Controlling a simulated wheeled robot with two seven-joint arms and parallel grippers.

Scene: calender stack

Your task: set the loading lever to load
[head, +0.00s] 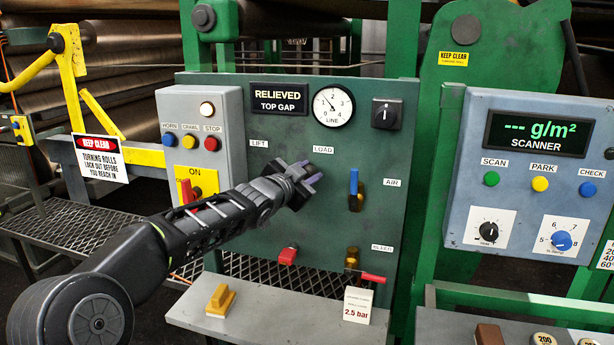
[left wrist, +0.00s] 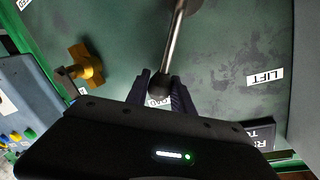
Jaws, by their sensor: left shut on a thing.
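My left gripper (head: 308,172) is in front of the green panel, just below the LOAD label (head: 322,149). In the left wrist view its fingers (left wrist: 160,82) are shut on the black knob of the loading lever (left wrist: 172,45), one finger on each side. The lever is a thin metal rod; its knob lies over the partly hidden LOAD label (left wrist: 155,103). The LIFT label (left wrist: 265,77) is off to the right there, and at the left in the head view (head: 259,143). In the head view my gripper hides the lever. My right gripper is not in view.
A RELIEVED TOP GAP sign (head: 279,99) and a round dial (head: 333,105) sit above. A blue-handled air valve (head: 354,185) is close to the gripper's right.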

